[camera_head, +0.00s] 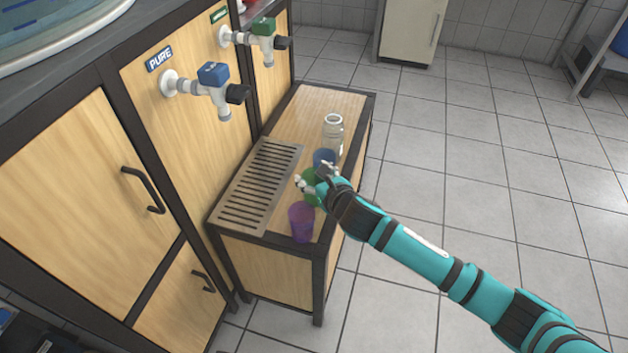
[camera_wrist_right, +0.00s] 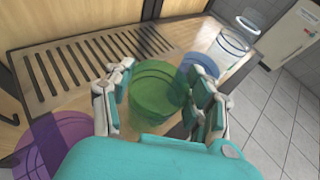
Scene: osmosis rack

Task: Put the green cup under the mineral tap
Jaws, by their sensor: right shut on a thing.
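The green cup (camera_head: 310,184) stands on the low wooden stand, beside the slotted drip grate (camera_head: 262,187). My right gripper (camera_head: 318,178) is around the cup, and its fingers are shut on it. In the right wrist view the green cup (camera_wrist_right: 157,90) sits between the two fingers of the right gripper (camera_wrist_right: 160,96). The tap with the green handle (camera_head: 263,30) is at the back of the cabinet, with its label mostly too small to read. The tap with the blue handle (camera_head: 213,78) is nearer, beside a label reading PURE. My left gripper is not in view.
A purple cup (camera_head: 301,222) stands nearer than the green cup, and a blue cup (camera_head: 325,160) stands just behind it. A clear jar (camera_head: 333,133) stands farther back. The drip grate is empty.

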